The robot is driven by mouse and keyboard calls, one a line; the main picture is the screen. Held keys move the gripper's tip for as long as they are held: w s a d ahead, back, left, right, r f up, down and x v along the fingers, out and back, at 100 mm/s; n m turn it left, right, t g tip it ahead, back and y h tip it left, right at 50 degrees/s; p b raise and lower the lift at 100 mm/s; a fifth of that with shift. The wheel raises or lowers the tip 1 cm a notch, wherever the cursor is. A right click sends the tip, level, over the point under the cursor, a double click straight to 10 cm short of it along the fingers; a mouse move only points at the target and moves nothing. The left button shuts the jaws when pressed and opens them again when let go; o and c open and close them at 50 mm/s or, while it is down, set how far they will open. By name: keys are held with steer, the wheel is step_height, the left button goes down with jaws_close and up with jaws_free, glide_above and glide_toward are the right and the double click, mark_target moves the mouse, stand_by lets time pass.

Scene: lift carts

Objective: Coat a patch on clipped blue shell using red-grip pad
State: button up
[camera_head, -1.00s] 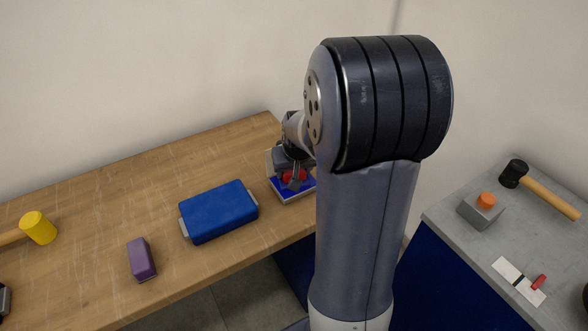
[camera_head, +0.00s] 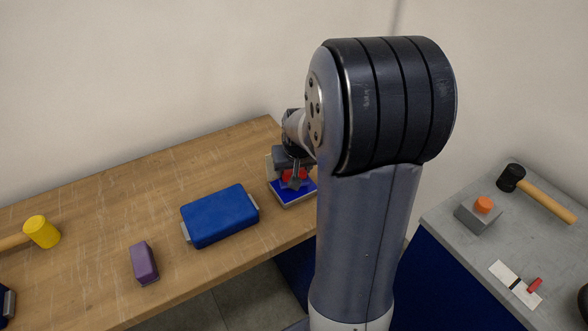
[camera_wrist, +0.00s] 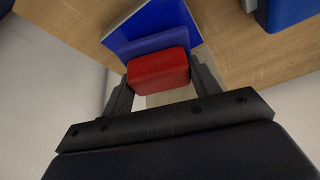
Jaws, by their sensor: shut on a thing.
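The clipped blue shell (camera_head: 220,215) lies on the wooden table, a blue block with grey clips at both ends; its edge shows in the wrist view (camera_wrist: 288,14). My gripper (camera_head: 294,181) is shut on the red grip of the pad (camera_head: 294,174), to the right of the shell. In the wrist view the red grip (camera_wrist: 158,69) sits between my fingers. A shallow tray (camera_head: 301,200) with a bright blue inside lies under the pad. Whether the pad touches the blue surface is unclear. The pad's underside is hidden.
A purple block (camera_head: 144,263) and a yellow mallet (camera_head: 41,232) lie on the table (camera_head: 120,205). On the grey cart at right are a grey block with an orange knob (camera_head: 479,214), a black-headed hammer (camera_head: 511,178) and a white strip with a red piece (camera_head: 514,285).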

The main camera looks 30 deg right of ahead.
steer(key=shift+r+p, duration=1.55)
steer(key=shift+r, duration=0.85)
